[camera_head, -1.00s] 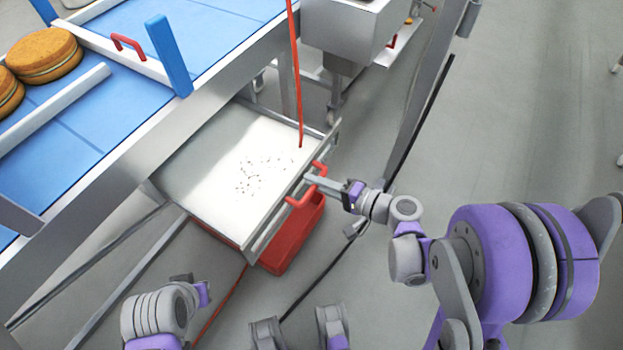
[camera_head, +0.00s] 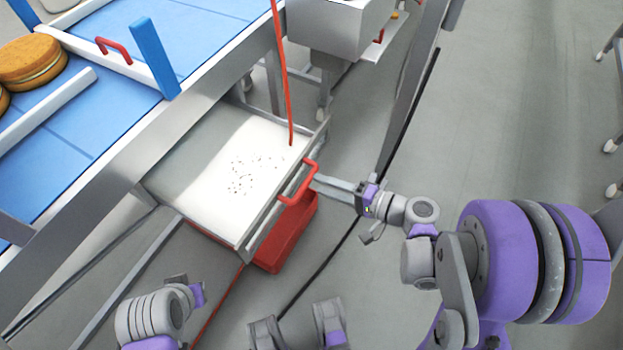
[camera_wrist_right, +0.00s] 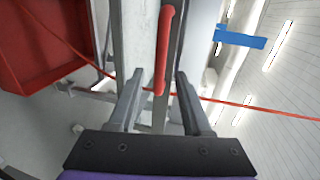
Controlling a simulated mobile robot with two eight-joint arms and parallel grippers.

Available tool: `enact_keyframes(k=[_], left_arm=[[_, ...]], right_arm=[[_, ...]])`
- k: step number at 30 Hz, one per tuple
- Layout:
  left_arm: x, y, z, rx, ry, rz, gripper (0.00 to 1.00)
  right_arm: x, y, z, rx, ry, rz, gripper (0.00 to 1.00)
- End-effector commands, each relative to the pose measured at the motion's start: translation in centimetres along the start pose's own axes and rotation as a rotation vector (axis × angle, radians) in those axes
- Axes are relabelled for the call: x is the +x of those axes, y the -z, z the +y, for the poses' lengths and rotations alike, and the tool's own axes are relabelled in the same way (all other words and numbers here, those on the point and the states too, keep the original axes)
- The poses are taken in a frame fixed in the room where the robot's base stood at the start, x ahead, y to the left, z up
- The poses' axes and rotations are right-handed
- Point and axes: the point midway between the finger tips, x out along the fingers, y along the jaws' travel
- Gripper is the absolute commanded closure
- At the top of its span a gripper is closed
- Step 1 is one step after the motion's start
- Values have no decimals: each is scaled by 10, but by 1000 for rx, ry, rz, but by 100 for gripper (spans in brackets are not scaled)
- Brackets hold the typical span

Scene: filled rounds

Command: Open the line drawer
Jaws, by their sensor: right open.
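The line drawer (camera_head: 205,190) is pulled out from under the conveyor in the head view, its pale inside showing with small dark specks. Its red handle (camera_head: 299,184) is on the front panel. My right gripper (camera_head: 316,182) is beside the handle, its fingers pointing at the drawer front. In the right wrist view the open fingers (camera_wrist_right: 155,95) stand on either side of the lower end of the red handle (camera_wrist_right: 164,50), with gaps to both. My left gripper (camera_head: 188,286) is low at the left of the head view, away from the drawer; its jaws are unclear.
A blue conveyor (camera_head: 100,95) with filled rounds (camera_head: 30,62) runs above the drawer. A red bin (camera_head: 287,240) stands on the floor under the drawer front. A red cable (camera_head: 282,75) hangs across the drawer's far corner. Grey floor lies open at right.

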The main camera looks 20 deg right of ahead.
Motion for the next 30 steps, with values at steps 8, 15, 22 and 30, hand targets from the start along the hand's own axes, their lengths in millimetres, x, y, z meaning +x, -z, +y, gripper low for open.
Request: enact_keyframes(k=[8, 15, 22, 30], left_arm=[[-4, 2, 0, 0, 0, 2, 100], [-5, 2, 0, 0, 0, 2, 100], [-5, 2, 0, 0, 0, 2, 100], [-5, 2, 0, 0, 0, 2, 100]], right_arm=[[-46, 1, 0, 0, 0, 4, 51], [-56, 0, 0, 0, 0, 0, 51], [-56, 0, 0, 0, 0, -1, 51], [-56, -1, 0, 0, -3, -2, 51]])
